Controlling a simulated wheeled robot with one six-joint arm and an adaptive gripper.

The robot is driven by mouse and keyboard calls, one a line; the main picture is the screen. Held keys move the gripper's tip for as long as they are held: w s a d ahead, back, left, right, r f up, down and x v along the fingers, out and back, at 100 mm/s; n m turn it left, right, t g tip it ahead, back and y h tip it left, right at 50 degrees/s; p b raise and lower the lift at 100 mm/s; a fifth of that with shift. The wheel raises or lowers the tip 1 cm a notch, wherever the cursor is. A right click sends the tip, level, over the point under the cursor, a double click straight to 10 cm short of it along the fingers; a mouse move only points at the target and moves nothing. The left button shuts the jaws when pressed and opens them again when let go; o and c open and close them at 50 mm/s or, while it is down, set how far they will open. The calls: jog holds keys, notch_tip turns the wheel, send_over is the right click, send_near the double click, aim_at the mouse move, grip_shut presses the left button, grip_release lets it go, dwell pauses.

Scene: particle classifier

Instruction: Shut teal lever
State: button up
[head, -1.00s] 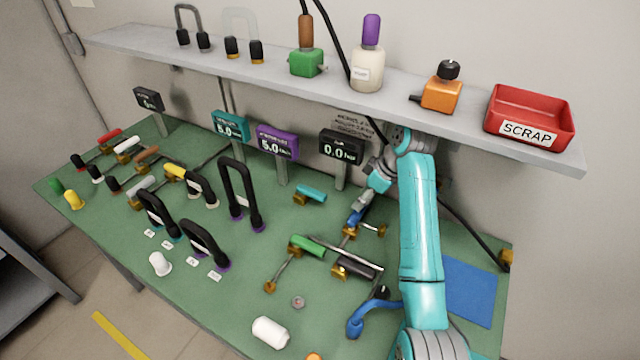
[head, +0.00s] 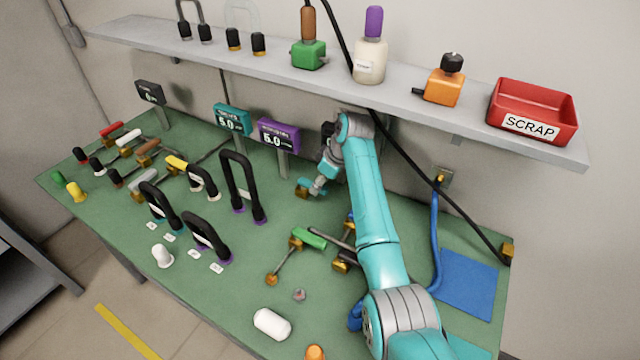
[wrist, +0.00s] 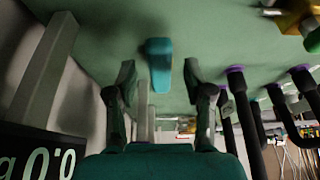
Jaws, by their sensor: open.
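The teal lever (wrist: 159,62) shows in the wrist view as a short teal handle on the green bench. My gripper (wrist: 158,80) is open, with one finger on each side of the handle in the picture and a gap on both sides. I cannot tell how far the fingertips are from it in depth. In the head view my gripper (head: 319,186) is down at the lever, beside its brass valve body (head: 302,190), and hides most of the teal handle. Its joint is hidden in the wrist view.
Tall black purple-ended loops (head: 240,185) stand left of my gripper. A green-handled valve (head: 310,238) lies in front. Teal (head: 232,121) and purple (head: 278,136) displays stand behind to the left. The shelf (head: 420,106) overhangs the bench's back.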

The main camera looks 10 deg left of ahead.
jog(key=shift+a+f, duration=0.15)
jog(key=shift+f, duration=0.3)
grip_shut()
jog(key=shift+a, duration=0.1)
